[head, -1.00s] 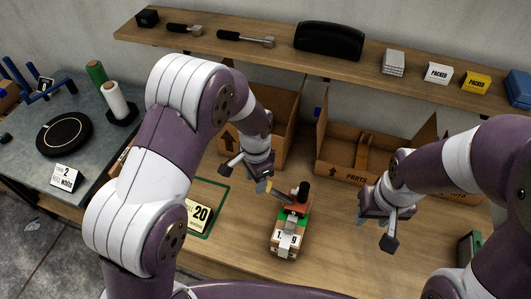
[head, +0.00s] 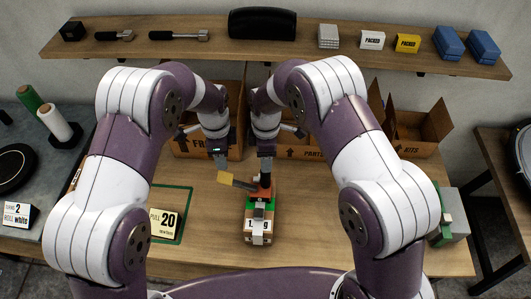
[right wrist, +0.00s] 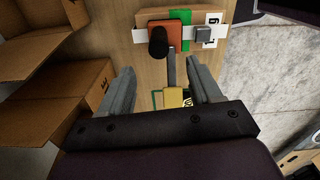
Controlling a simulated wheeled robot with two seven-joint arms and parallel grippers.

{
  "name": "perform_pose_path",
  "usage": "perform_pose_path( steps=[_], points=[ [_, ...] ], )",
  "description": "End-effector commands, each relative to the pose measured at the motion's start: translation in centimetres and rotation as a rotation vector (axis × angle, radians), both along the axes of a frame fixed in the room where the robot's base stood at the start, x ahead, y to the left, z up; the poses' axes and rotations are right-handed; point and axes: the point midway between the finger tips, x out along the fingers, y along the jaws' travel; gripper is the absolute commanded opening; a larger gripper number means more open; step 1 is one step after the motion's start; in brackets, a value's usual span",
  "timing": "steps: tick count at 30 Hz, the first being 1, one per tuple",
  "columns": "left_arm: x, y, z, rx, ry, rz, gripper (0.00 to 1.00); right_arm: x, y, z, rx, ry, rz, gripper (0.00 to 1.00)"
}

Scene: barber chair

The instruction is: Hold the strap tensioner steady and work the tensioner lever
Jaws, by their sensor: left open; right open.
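The strap tensioner (head: 262,191) is an orange-red block with an upright black knob, on a small brown package (head: 259,232) with green and white bands. Its lever points left and ends in a yellow tip (head: 225,178). My left gripper (head: 221,163) is open just above the yellow tip. My right gripper (head: 266,166) is open above the tensioner, its jaws partly hidden in the head view. In the right wrist view the tensioner (right wrist: 175,27) lies beyond my open fingers (right wrist: 160,68), and the grey lever (right wrist: 171,70) and yellow tip (right wrist: 173,97) show between them.
Open cardboard boxes (head: 411,147) stand behind, beneath a shelf (head: 285,47). A grey block with a green band (head: 452,219) is at right. Bare bench (head: 310,235) lies right of the package.

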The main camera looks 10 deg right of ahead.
Motion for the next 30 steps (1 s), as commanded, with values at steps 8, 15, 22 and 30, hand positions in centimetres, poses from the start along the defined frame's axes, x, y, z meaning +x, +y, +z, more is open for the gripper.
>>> perform_pose_path(
  steps=[8, 15, 22, 30],
  points=[
    [0.0, 0.0, 0.0, 0.000, 0.000, 0.001, 0.43, -0.1, -0.1, -4.5, -0.002, 0.006, 0.045, 0.63],
    [0.0, 0.0, 0.0, 0.000, 0.000, 0.001, 0.43, -0.1, -0.1, -9.9, -0.001, 0.003, 0.043, 0.63],
    [0.0, 0.0, 0.0, 0.000, 0.000, 0.001, 0.43, 0.0, -0.1, -12.4, 0.000, 0.001, 0.042, 0.63],
    [0.0, 0.0, 0.0, 0.000, 0.000, 0.001, 0.43, 0.0, 0.0, -12.6, 0.000, 0.000, 0.042, 0.63]
  ],
)
